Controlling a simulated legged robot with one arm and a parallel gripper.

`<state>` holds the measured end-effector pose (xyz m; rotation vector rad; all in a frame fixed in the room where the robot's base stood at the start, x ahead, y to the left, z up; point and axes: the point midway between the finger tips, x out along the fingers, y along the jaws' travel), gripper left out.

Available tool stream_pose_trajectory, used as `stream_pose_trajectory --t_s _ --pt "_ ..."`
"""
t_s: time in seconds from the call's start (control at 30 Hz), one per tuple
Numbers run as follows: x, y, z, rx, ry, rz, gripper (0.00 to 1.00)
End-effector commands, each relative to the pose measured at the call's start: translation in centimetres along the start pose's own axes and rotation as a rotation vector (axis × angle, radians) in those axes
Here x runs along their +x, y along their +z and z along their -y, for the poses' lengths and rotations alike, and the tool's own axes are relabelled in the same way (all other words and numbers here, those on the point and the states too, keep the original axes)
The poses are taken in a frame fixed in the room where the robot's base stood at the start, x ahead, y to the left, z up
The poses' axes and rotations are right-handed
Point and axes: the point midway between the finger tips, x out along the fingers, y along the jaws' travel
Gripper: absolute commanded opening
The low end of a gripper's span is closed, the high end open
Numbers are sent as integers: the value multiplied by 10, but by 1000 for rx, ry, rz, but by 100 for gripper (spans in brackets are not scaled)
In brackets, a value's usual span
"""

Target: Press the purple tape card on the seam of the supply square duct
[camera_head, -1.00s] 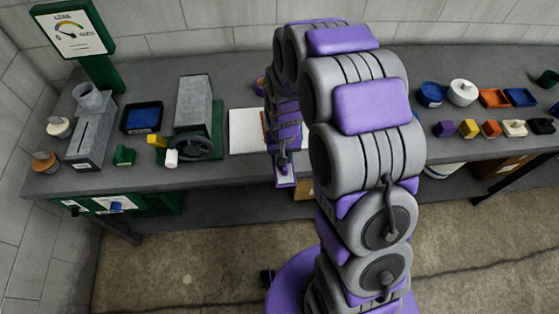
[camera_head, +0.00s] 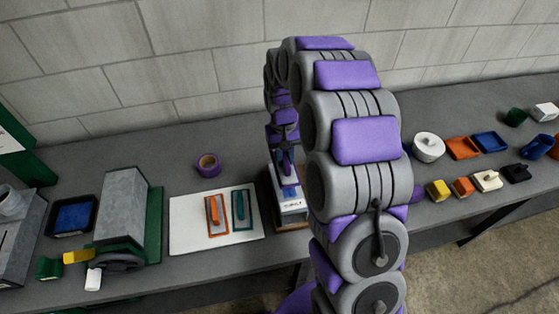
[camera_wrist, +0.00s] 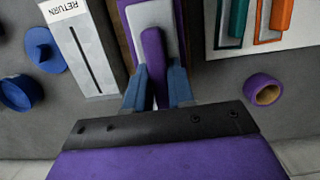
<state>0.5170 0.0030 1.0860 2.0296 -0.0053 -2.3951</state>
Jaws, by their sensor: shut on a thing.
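My gripper (camera_wrist: 157,90) is shut on the upright handle of the purple tape card (camera_wrist: 152,45). The card has a grey face with a purple border and points away from my wrist. In the head view, the supply square duct (camera_head: 292,205), a pale box with a partly readable label, stands right of the white mat. My gripper (camera_head: 288,180) is over or at this duct, partly hidden by my arm. The seam is hidden, and I cannot tell whether card and duct touch. The return duct (camera_wrist: 85,50), with a dark lengthwise slot, is beside the card in the wrist view.
The white mat (camera_head: 188,230) holds an orange card (camera_head: 217,214) and a green card (camera_head: 242,209). A purple tape roll (camera_head: 208,165) stands behind it. Blue round parts (camera_wrist: 40,45) lie beyond the return duct. Small coloured parts fill the bench's right side.

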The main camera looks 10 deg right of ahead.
Motion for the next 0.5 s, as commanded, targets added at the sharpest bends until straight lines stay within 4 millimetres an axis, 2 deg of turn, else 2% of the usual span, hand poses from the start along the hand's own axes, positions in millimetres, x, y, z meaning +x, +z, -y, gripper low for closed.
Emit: stream_pose_trajectory --t_s 0.27,0.5 --pt "13 -3 2 0 2 2 0" --pt "34 -6 2 0 2 2 0"
